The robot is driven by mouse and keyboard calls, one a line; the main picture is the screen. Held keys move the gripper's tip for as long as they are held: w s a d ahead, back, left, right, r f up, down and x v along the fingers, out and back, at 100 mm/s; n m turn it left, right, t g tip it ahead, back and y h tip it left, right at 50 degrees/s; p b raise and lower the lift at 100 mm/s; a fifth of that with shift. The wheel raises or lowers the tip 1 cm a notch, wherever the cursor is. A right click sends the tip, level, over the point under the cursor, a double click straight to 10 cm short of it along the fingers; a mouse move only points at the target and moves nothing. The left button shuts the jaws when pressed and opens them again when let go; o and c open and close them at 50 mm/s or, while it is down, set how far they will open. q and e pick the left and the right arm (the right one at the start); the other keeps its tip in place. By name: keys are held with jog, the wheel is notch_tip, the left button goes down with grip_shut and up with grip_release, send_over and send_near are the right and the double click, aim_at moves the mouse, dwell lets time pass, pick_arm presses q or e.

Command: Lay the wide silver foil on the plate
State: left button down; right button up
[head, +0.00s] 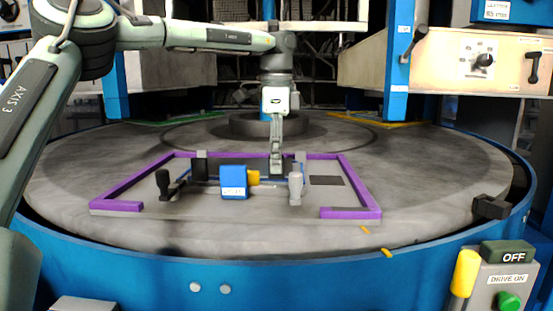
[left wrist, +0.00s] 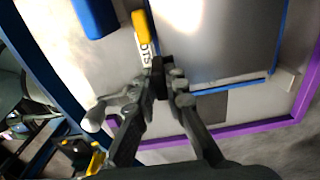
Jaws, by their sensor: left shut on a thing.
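The shiny grey sheet in the left wrist view, which looks like the wide silver foil (left wrist: 225,45), lies flat inside a blue edge; the seam between foil and plate is hard to tell. A blue strip of the plate (left wrist: 235,85) shows along its lower side. My left gripper (head: 276,171), also in the left wrist view (left wrist: 162,75), points down and is shut at the sheet's lower-left corner there. In the head view the sheet is a thin dark panel (head: 235,161) left of the gripper. My right gripper is not in view.
A purple frame (head: 108,188) surrounds the work area on the round grey table (head: 430,180). A blue block (head: 233,182) with a yellow end stands in front of the sheet. A black handle (head: 165,184) and a grey handle (head: 296,187) stand close by. The table's right side is mostly clear.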

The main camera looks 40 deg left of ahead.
pick_arm(q)
jog(key=c, duration=1.6)
grip_release()
jog(key=shift+s+d+r, duration=0.1)
jog(key=shift+r, duration=6.05)
